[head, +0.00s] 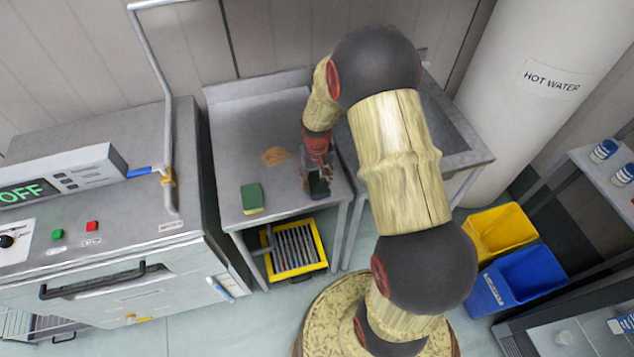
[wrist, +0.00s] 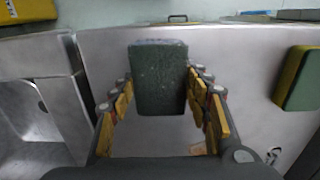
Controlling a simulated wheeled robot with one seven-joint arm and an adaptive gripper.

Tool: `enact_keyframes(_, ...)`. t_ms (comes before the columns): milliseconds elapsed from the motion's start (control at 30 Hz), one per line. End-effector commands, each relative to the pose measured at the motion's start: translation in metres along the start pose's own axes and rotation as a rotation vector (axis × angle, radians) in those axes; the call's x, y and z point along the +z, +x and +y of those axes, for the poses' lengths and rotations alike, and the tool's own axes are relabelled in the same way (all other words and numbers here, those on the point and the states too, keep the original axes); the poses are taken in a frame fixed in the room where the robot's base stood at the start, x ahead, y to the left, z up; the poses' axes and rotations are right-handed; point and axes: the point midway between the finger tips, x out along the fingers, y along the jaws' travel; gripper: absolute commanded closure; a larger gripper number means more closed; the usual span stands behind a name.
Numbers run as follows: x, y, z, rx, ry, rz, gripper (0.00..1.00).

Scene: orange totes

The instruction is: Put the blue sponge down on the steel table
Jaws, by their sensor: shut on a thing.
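My gripper (head: 318,172) is low over the right front part of the steel table (head: 240,130). In the wrist view my gripper (wrist: 162,112) is shut on the blue sponge (wrist: 160,78), which shows a dark green face and a narrow bluish far edge. In the head view the sponge (head: 319,188) is a small dark shape under the fingers, partly hidden. I cannot tell whether it touches the table. A green and yellow sponge (head: 252,197) lies on the table to the left; it also shows at the right of the wrist view (wrist: 300,80).
A brown stain (head: 275,156) marks the table behind the green and yellow sponge. A sink (head: 447,125) adjoins on the right. A machine (head: 120,215) with an OFF display stands left. A yellow crate (head: 322,250) sits below the table. The table's back left is clear.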

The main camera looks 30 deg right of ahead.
Motion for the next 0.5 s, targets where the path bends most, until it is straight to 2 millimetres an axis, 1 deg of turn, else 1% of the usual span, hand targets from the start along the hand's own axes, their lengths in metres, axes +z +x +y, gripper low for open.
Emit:
enact_keyframes(33, -0.0013, 0.0023, 0.0001, 0.000, 0.000, 0.003, 0.72)
enact_keyframes(267, -0.0013, 0.0017, 0.0002, 0.000, 0.000, 0.003, 0.72)
enact_keyframes(400, -0.0010, 0.0059, 0.0002, 0.000, 0.000, 0.002, 0.72)
enact_keyframes(433, -0.0011, 0.0050, 0.0002, 0.000, 0.000, 0.003, 0.50)
enact_keyframes(500, -0.0010, 0.0047, 0.0002, 0.000, 0.000, 0.003, 0.46)
